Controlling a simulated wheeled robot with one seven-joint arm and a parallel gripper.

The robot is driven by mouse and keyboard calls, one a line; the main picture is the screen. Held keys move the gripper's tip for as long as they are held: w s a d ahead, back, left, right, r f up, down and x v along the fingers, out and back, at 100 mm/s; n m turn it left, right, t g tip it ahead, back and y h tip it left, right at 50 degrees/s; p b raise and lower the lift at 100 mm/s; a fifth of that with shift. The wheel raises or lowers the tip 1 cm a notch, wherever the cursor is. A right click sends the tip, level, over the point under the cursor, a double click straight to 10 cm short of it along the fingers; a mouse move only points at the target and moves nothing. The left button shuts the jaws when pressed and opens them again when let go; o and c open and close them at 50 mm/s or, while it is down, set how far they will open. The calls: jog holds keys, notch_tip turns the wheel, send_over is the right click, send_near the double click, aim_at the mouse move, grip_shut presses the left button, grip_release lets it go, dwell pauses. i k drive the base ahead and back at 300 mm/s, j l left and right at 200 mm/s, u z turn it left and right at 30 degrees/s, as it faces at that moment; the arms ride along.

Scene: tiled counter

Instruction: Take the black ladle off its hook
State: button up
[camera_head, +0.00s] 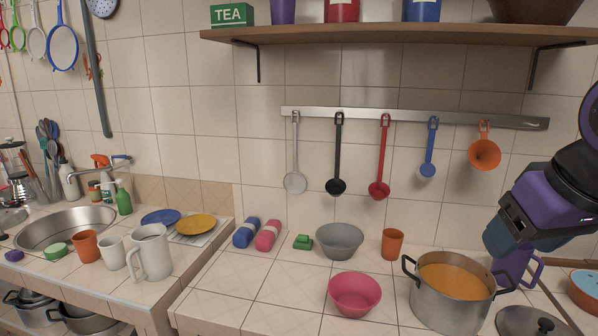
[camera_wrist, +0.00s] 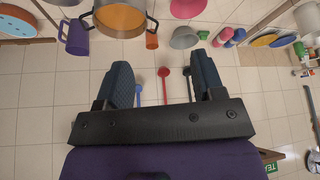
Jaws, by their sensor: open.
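The black ladle (camera_head: 336,186) hangs upright from a hook on the metal wall rail (camera_head: 262,112), between a white ladle (camera_head: 295,182) on its left and a red ladle (camera_head: 379,189) on its right. My gripper (camera_head: 500,240) is well to the right of it, in front of the wall and above the pot. In the wrist view, which is upside down, my gripper (camera_wrist: 163,75) is open and empty. The black ladle (camera_wrist: 187,73) shows there beside the right finger, farther off by the wall.
A wooden shelf (camera_head: 400,33) runs above. Below stand a pot of orange soup (camera_head: 450,305), an orange cup (camera_head: 392,244), a grey bowl (camera_head: 340,241) and a pink bowl (camera_head: 355,294).

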aim_at(335, 187)
jog(key=i+j, duration=0.1)
jog(key=j, duration=0.45)
jog(key=i+j, duration=0.1)
jog(key=j, duration=0.5)
jog(key=i+j+z, duration=0.1)
jog(key=j, duration=0.45)
